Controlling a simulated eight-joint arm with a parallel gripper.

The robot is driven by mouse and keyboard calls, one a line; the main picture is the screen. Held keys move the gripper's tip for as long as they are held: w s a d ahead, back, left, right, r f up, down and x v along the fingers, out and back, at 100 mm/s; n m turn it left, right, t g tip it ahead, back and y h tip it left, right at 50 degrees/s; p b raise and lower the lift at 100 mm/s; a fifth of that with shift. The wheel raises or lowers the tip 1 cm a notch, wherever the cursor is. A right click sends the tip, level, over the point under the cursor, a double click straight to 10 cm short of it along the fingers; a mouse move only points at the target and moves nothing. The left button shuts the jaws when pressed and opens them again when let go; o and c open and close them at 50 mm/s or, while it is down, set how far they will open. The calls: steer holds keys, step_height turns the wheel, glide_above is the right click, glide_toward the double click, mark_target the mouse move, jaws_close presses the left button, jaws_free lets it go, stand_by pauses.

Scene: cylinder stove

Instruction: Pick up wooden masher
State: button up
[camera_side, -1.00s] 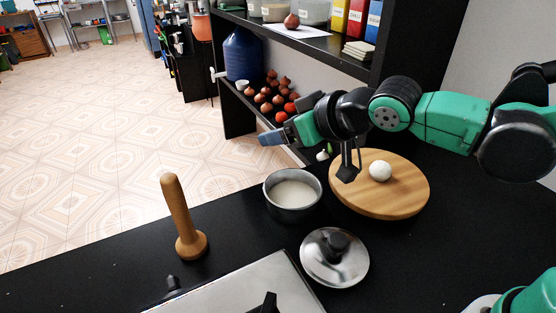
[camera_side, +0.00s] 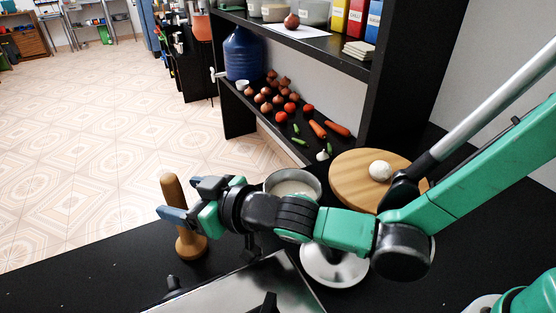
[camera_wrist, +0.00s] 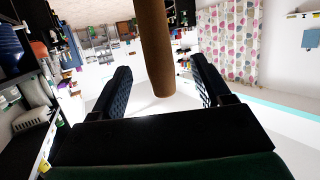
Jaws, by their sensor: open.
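The wooden masher (camera_side: 170,187) stands upright, slightly tilted in the picture, on its round base at the left part of the black counter. My gripper (camera_side: 184,200) is open at the masher's handle. In the side view one finger crosses in front of the handle, and the other is just right of it. In the wrist view the masher (camera_wrist: 154,45) appears between the two spread fingers (camera_wrist: 160,80), with visible gaps on both sides. The finger in front hides part of the masher's middle. I see no grip on it.
A metal pot (camera_side: 309,178) and a lid (camera_side: 335,272) are partly hidden behind or under my arm. A round wooden board (camera_side: 349,168) holds a white ball (camera_side: 379,171). A stove plate (camera_side: 225,293) lies in front. Shelves (camera_side: 360,90) with vegetables stand behind.

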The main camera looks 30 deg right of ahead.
mark_target(167, 197)
steer(key=shift+f, duration=0.25)
steer(key=x, duration=0.5)
steer(key=shift+f, duration=0.1)
jaws_close()
